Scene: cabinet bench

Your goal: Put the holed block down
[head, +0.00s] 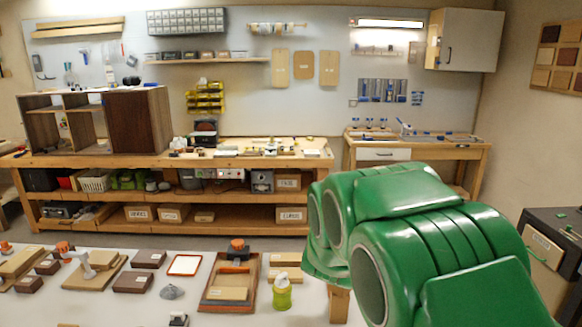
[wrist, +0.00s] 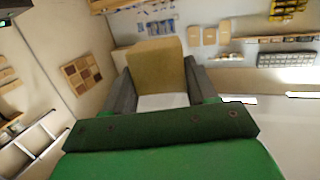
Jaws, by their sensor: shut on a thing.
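My gripper (wrist: 158,80) shows in the wrist view with its two grey fingers either side of a tan wooden block (wrist: 155,62), and it is shut on it. I take this to be the holed block; no hole shows on the face turned to the camera. The block is held in the air, with the room wall behind it. In the head view my green arm fills the right foreground and hides the gripper. A small wooden piece (head: 340,304) shows just under the arm; I cannot tell whether it is the held block.
A white table (head: 120,310) in front carries brown blocks (head: 132,281), a wooden tray (head: 208,302) with an orange-topped tool, a red-edged tray (head: 185,265) and a green bottle (head: 282,292). A dark cabinet (head: 553,255) stands at the right. A workbench (head: 250,160) runs along the back.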

